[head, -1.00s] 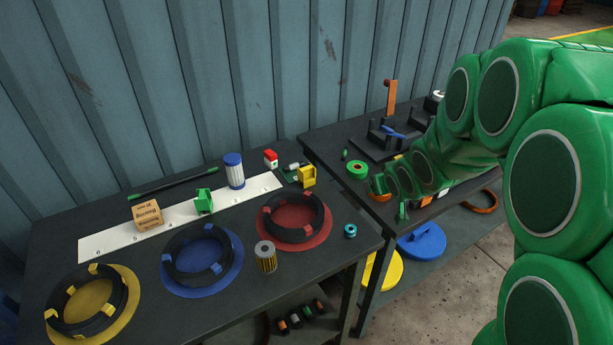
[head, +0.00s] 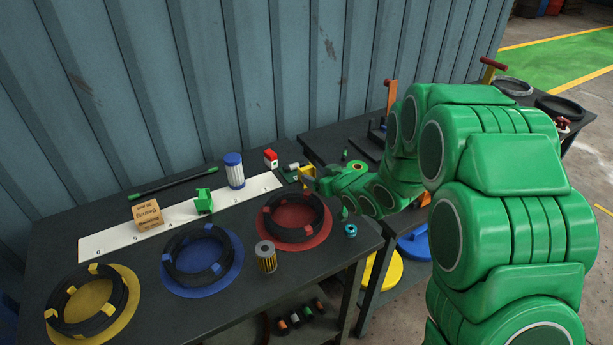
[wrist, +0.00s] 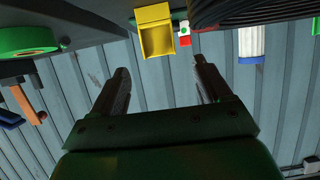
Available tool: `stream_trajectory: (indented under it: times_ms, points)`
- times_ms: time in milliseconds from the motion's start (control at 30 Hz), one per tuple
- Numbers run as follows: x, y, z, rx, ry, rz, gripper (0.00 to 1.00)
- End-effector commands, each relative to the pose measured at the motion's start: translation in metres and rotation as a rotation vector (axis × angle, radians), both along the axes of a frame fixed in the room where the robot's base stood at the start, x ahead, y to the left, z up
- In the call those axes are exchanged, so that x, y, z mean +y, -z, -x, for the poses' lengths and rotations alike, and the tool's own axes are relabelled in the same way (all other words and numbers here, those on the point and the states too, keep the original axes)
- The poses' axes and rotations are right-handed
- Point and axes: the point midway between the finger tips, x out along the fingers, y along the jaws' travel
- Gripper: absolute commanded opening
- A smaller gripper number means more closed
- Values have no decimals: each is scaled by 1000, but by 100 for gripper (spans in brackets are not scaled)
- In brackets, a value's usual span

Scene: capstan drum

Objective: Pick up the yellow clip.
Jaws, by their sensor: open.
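The yellow clip (head: 308,170) stands near the back right corner of the left table, partly hidden by my gripper in the head view. In the wrist view the yellow clip (wrist: 155,30) hangs upside down at the top centre, its hollow side showing. My gripper (wrist: 161,70) is open and empty, its two fingers spread below the clip in that picture, apart from it. In the head view my gripper (head: 309,179) is beside the clip, coming from the right; its fingertips are hard to make out.
Close by are a red and white block (head: 271,159), a blue and white cylinder (head: 234,171), a green clip (head: 203,201) and a black coil on a red disc (head: 322,238). A green tape ring (wrist: 27,39) shows in the wrist view. The corrugated wall (head: 250,70) rises behind.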

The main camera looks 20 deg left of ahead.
Motion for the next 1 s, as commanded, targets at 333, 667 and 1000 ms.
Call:
stream_trajectory:
  times_ms: [333,667,1000]
  points:
    - [13,7,-12,2,1,2,78]
    - [38,17,-35,2,-1,1,78]
    - [44,21,-43,1,1,0,78]
